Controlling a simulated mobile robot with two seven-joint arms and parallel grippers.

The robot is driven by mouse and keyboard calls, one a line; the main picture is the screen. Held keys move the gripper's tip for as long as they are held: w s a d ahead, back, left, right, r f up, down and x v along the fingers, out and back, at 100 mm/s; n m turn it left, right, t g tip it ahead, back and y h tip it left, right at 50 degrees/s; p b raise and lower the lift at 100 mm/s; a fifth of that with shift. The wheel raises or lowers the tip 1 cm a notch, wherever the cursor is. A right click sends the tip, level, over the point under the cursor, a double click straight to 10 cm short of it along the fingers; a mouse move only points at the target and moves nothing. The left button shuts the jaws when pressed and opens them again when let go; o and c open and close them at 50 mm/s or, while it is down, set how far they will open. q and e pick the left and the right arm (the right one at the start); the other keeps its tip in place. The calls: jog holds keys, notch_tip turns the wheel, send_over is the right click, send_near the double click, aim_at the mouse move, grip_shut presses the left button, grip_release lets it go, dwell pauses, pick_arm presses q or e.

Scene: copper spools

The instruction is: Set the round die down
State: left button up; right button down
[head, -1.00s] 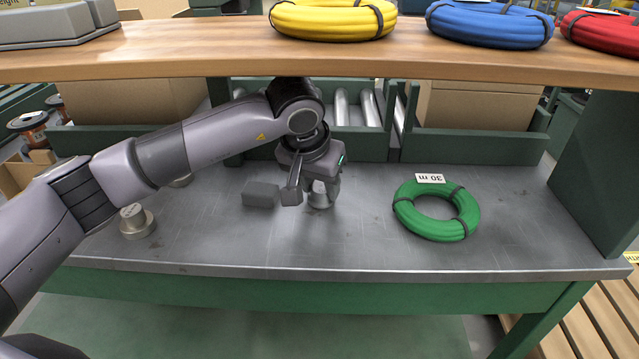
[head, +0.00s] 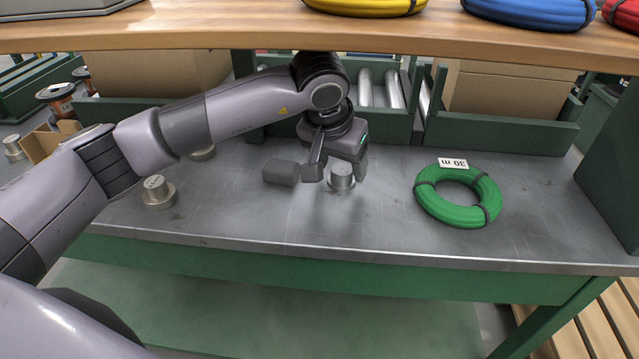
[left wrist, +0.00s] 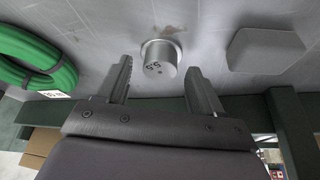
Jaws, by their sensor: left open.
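The round die (head: 342,177) is a short metal cylinder on a wider flange, standing upright on the grey metal bench (head: 300,225). My left gripper (head: 338,171) is open just above and behind it, and its fingers appear clear of the die. In the left wrist view the die (left wrist: 160,60) stands beyond the gap between the open fingertips (left wrist: 160,68), with a number marked on its top. Its flange rests on the bench top. My right gripper is not in view.
A grey faceted block (head: 281,172) lies close left of the gripper. Similar round pieces stand at left (head: 158,193) and behind my arm (head: 203,153). A green cable coil (head: 458,197) lies at right. A wooden shelf (head: 250,30) spans above. The front bench is clear.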

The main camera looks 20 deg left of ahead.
pick_arm(q)
jog(key=s, duration=0.4)
jog(key=s+a, duration=0.1)
jog(key=s, duration=0.3)
jog(key=s+b, duration=0.1)
jog(key=s, duration=0.3)
jog(key=shift+a+r, duration=0.2)
jog(key=shift+s, duration=0.1)
